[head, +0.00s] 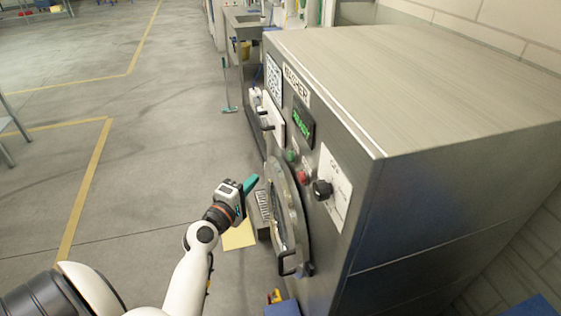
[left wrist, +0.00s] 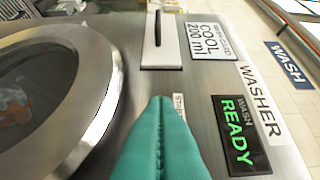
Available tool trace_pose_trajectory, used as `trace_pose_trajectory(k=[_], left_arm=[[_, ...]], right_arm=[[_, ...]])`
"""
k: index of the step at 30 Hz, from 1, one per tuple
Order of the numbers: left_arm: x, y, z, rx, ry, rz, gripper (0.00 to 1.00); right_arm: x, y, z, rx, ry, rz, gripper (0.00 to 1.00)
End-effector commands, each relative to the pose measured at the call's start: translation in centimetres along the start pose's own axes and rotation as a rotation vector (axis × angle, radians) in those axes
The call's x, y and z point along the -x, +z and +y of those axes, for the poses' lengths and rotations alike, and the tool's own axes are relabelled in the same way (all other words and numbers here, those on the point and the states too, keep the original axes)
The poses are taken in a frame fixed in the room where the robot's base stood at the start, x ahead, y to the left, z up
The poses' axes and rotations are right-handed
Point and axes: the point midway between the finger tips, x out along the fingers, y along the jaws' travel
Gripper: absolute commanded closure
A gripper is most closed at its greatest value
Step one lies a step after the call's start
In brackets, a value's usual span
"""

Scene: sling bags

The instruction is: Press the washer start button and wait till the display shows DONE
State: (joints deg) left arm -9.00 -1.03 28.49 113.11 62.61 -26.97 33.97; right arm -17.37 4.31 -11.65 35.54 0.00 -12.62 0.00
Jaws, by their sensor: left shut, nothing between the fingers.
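The washer (head: 430,70) is a large steel cabinet with its front panel facing left in the head view. Its display (head: 303,122) is lit green; in the left wrist view the display (left wrist: 240,134) reads WASH READY. A green button (head: 291,156) sits below the display, with a red button (head: 302,177) beside it. My left gripper (head: 251,184) is shut and empty, its teal fingers apart from the buttons, in front of the panel. In the left wrist view the teal fingers (left wrist: 161,102) partly cover a small label; no button shows there. My right gripper is not in view.
The round door (head: 286,215) with its handle is below the buttons; its glass (left wrist: 35,100) shows in the left wrist view. A black knob (head: 322,190) sticks out at the panel's right. A sink (head: 245,24) stands beyond. The floor at left is open.

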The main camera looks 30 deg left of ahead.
Motion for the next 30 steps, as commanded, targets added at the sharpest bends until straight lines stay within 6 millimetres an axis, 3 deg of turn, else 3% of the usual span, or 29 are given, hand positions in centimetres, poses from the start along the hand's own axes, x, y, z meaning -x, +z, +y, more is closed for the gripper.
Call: trace_pose_trajectory(k=[11, 12, 19, 30], left_arm=[[-8.1, 0.0, -0.3, 0.001, -0.001, 0.000, 1.00], [-8.5, -0.8, -0.4, 0.003, 0.000, 0.002, 1.00], [-10.2, -2.6, -0.1, 0.000, 0.001, 0.001, 1.00], [-10.5, -2.9, 0.0, -0.002, 0.000, 0.000, 1.00]], right_arm=[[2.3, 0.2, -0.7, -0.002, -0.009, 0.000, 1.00], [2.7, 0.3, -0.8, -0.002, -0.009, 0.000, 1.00], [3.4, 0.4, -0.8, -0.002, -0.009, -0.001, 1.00], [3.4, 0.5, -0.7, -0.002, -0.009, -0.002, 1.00]])
